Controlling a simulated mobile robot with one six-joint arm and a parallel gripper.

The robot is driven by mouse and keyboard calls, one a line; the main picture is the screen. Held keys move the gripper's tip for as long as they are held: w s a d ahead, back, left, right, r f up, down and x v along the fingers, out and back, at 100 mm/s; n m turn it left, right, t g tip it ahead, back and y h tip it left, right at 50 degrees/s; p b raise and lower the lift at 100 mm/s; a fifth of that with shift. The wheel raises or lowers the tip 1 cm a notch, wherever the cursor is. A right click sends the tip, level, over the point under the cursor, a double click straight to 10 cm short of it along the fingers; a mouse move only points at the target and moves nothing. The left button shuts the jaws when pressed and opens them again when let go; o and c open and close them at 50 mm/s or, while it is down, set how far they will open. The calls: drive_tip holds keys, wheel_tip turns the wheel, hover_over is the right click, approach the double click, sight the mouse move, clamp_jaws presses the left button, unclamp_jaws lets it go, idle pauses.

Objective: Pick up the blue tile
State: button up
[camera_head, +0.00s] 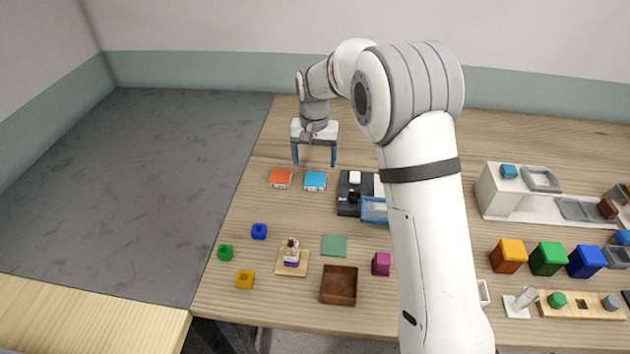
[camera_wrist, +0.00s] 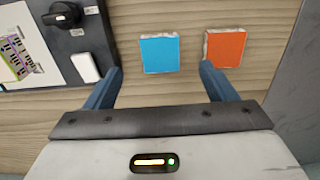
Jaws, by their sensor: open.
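The blue tile (camera_head: 315,181) lies flat on the wooden table, just right of the orange tile (camera_head: 280,179), with a small gap between them. In the wrist view the blue tile (camera_wrist: 160,53) lies ahead of the fingers, between their two lines and nearer the middle. The orange tile (camera_wrist: 225,47) is beside it, ahead of the right finger. My gripper (camera_head: 314,163) is open and empty, with its two blue fingers spread and pointing down. It is above the table behind the tiles. The wrist view also shows my gripper (camera_wrist: 161,77), apart from both tiles.
A black device (camera_head: 349,196) with a knob and a white block stands right of the blue tile; it also shows in the wrist view (camera_wrist: 85,30). A blue-rimmed tray (camera_head: 374,210) is beside it. Small cubes and a brown box (camera_head: 339,285) stand nearer the front edge.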

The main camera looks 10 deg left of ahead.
sight(314, 181)
wheel_tip(314, 181, down, 8)
drive_tip(key=shift+w+r+p, duration=0.1)
drive_tip(key=shift+p, duration=0.65)
drive_tip(key=shift+c, duration=0.2)
drive_tip(key=c, duration=1.1)
